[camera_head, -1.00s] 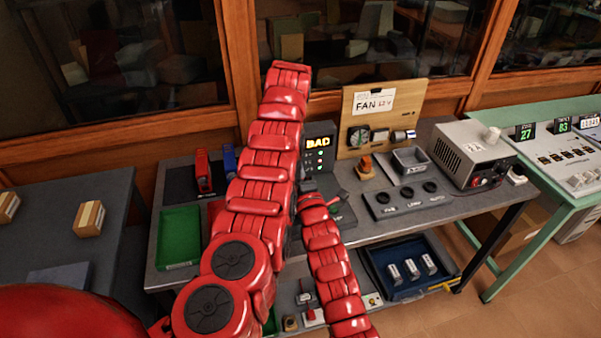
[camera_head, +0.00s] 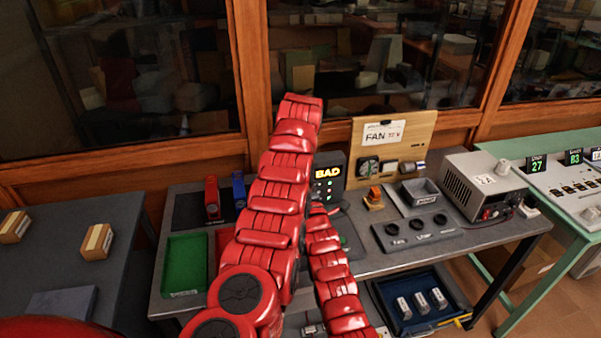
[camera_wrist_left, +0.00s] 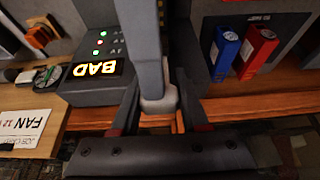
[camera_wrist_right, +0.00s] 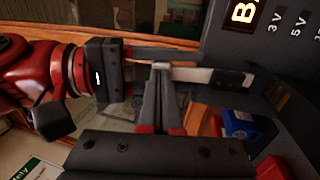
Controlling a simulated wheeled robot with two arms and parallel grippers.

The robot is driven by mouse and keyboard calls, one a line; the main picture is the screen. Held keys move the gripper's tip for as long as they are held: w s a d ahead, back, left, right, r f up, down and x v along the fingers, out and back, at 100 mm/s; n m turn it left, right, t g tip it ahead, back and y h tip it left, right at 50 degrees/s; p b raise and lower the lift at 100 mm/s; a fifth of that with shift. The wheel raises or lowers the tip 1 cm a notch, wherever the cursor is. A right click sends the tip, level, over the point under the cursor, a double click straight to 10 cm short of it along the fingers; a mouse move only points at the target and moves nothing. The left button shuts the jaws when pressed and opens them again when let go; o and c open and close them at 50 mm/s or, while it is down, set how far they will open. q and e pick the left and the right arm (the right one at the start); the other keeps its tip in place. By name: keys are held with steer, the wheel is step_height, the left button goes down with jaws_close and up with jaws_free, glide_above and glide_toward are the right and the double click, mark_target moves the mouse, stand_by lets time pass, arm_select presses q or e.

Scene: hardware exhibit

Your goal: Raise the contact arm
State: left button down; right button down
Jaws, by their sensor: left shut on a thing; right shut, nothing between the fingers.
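The tester (camera_head: 331,179) has a lit BAD display and stands on the grey bench behind my arms. Its contact arm (camera_wrist_left: 148,40) is a dark grey bar with a pale end, seen beside the tester in the left wrist view. My left gripper (camera_wrist_left: 158,108) has its fingers around the pale end and is shut on it. In the right wrist view, the left gripper's fingers also meet the pale end of the contact arm (camera_wrist_right: 190,75). My right gripper (camera_wrist_right: 163,75) is shut and empty, close to that end. In the head view, my arms hide both grippers and the contact arm.
A red block (camera_head: 212,198) and a blue block (camera_head: 239,189) stand left of the tester. A green tray (camera_head: 187,262) lies in front of them. A FAN board (camera_head: 420,135), a switch panel (camera_head: 420,232) and a grey power supply (camera_head: 484,181) are to the right.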

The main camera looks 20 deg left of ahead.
arm_select(q)
steer(key=shift+d+f, duration=0.1)
steer(key=shift+f, duration=0.05)
arm_select(e)
steer(key=shift+x, duration=0.8)
steer(key=shift+d+r, duration=0.1)
arm_select(q)
steer(key=c, duration=0.7)
jaws_free()
steer(key=o, duration=0.3)
